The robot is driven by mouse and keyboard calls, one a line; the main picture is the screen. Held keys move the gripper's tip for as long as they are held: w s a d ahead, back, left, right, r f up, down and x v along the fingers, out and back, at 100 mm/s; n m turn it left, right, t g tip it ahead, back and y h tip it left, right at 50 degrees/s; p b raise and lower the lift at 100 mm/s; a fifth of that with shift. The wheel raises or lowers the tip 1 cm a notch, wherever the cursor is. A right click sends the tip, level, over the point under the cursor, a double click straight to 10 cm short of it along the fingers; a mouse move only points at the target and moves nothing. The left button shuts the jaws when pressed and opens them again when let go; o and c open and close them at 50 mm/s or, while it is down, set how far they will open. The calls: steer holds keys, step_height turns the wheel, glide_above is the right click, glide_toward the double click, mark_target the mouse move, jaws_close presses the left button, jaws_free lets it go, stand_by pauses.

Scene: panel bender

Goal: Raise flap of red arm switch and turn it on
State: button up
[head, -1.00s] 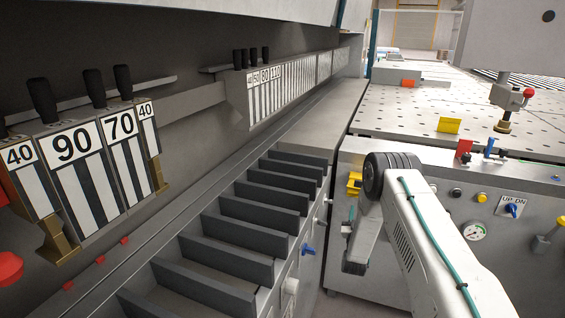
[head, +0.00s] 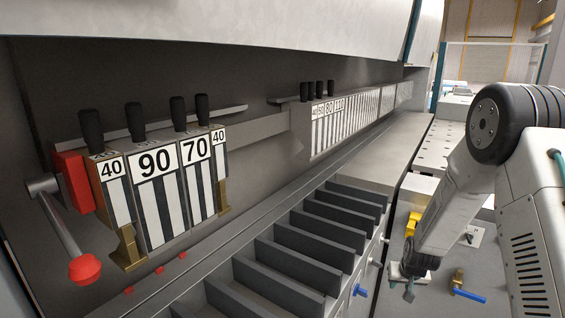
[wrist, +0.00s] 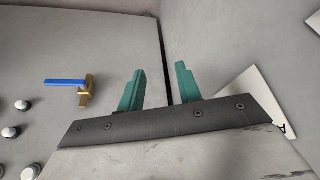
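A lever with a red ball end (head: 84,268) and a red block (head: 74,181) at its pivot stand at the far left of the head view. The lever hangs down at a slant. I cannot tell whether this is the red arm switch, and I make out no flap. My gripper (head: 409,291) is far to the right of the lever, low in front of the grey cabinet side. In the wrist view my gripper (wrist: 159,88) has its two teal fingers apart with nothing between them.
A blue-handled brass valve (wrist: 67,83) and several round buttons are left of the fingers in the wrist view. A white plate (wrist: 247,98) is at the right. Numbered tool blocks (head: 155,200) and dark slotted dividers (head: 300,265) lie between lever and arm.

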steer(key=s+a+r+g, duration=0.1)
steer(key=s+a+r, duration=0.2)
steer(key=s+r, duration=0.8)
steer(key=s+a+r+n+g, duration=0.1)
steer(key=s+a+r, duration=0.3)
steer(key=s+r, duration=0.7)
steer(key=s+a+r+n+g, duration=0.1)
steer(key=s+a+r, duration=0.2)
steer(key=s+r, duration=0.9)
steer(key=s, duration=0.6)
steer(key=shift+a+y, duration=0.4)
steer(key=shift+r, duration=0.1)
steer(key=shift+o, duration=0.6)
steer(key=shift+d, duration=0.1)
